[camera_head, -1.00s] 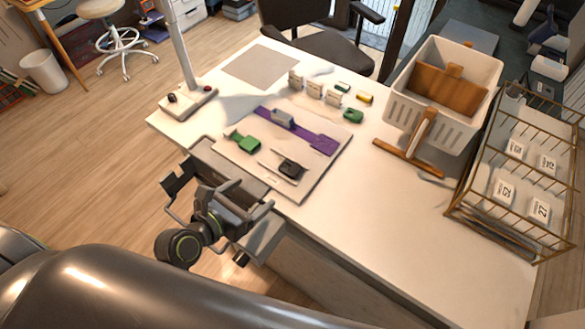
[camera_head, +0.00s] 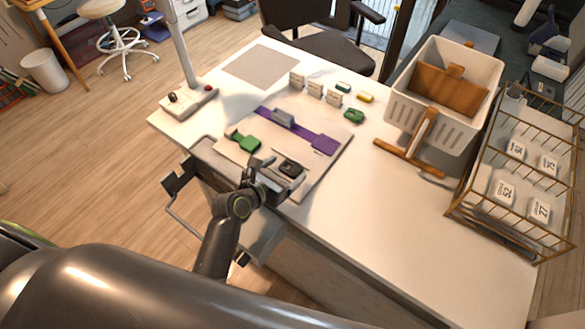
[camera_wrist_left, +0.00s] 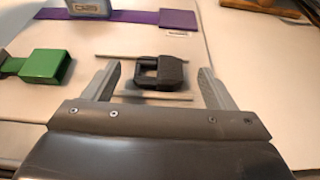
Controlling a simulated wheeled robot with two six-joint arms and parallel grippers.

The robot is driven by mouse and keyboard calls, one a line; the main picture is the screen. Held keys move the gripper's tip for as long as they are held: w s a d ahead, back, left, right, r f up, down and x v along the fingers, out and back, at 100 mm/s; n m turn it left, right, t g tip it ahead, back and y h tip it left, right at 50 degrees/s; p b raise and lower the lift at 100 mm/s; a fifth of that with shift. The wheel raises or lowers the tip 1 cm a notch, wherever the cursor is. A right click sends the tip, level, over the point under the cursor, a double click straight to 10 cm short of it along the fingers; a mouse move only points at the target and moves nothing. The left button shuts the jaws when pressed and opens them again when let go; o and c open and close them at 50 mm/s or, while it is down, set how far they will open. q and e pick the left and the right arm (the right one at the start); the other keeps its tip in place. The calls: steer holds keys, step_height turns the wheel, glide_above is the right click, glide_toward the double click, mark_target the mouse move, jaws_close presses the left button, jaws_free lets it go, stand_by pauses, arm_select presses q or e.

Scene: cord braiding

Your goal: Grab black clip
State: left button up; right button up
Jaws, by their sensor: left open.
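The black clip (camera_head: 291,169) lies on the light board on the white table. In the left wrist view the black clip (camera_wrist_left: 160,73) lies between two thin pale strips, one above it and one below it. My left gripper (camera_head: 275,168) is at the near edge of the board, close to the clip. In the left wrist view my left gripper (camera_wrist_left: 157,84) is open, with one finger on each side of the clip and a gap to both. My right gripper is not in view.
A green clip (camera_head: 244,141) and a purple strip (camera_head: 323,144) with a grey clip (camera_head: 283,118) lie on the same board (camera_head: 311,181). A white basket (camera_head: 461,125), a wooden stand (camera_head: 408,159) and a wire rack (camera_head: 461,213) stand to the right.

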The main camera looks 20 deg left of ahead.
mark_target(291, 166)
arm_select(q)
steer(key=shift+x, duration=1.55)
steer(key=shift+a+f, duration=0.1)
steer(key=shift+a, duration=0.05)
steer(key=c, duration=1)
